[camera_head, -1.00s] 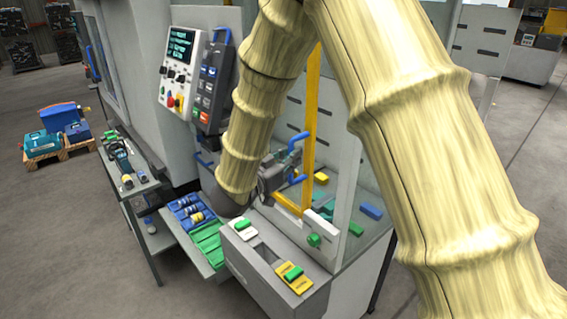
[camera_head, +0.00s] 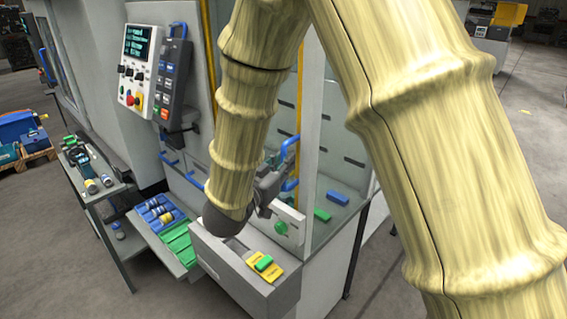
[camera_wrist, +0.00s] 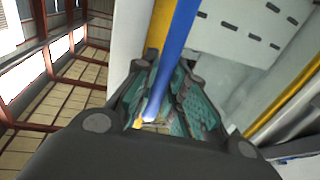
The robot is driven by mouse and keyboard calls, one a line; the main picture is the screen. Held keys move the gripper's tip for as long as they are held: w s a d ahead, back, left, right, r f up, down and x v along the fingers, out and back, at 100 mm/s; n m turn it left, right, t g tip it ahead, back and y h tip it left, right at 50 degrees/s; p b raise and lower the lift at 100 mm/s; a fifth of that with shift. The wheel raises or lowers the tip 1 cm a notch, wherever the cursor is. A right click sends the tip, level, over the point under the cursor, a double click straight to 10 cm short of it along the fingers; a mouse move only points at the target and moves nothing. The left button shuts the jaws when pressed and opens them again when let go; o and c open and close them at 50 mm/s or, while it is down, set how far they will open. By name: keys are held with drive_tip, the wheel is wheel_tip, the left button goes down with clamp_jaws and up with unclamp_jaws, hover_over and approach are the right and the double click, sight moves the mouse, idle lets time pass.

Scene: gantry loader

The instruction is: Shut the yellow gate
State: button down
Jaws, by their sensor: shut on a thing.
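The yellow gate (camera_head: 299,85) shows as an upright yellow bar beside the clear panel and right corner post of the machine. Its blue handle (camera_head: 289,150) is partly hidden by my gripper (camera_head: 268,186). In the wrist view the blue handle (camera_wrist: 172,60) runs between the padded fingers of my gripper (camera_wrist: 165,105), which is shut on it. A yellow bar (camera_wrist: 160,25) lies behind the handle and another yellow bar (camera_wrist: 292,100) crosses the right side. My arm hides much of the gate in the head view, so I cannot tell whether it is fully shut.
A control panel (camera_head: 153,70) is mounted left of the opening. A tray of blue and green parts (camera_head: 160,240) and a grey box with a yellow-plated green switch (camera_head: 264,263) stand in front. A side cart (camera_head: 92,170) is at left. Open floor (camera_head: 480,190) lies to the right.

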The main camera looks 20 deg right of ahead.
drive_tip(key=c, duration=1.7)
unclamp_jaws()
drive_tip(key=shift+s+f, duration=0.2)
drive_tip(key=shift+f, duration=0.05)
drive_tip(key=shift+c, duration=0.2)
drive_tip(key=shift+o, duration=1.4)
drive_tip(key=shift+d, duration=0.1)
drive_tip(key=shift+s+r, duration=0.1)
drive_tip(key=shift+r, duration=0.05)
drive_tip(key=v, duration=1.2)
drive_tip(key=shift+d, duration=0.1)
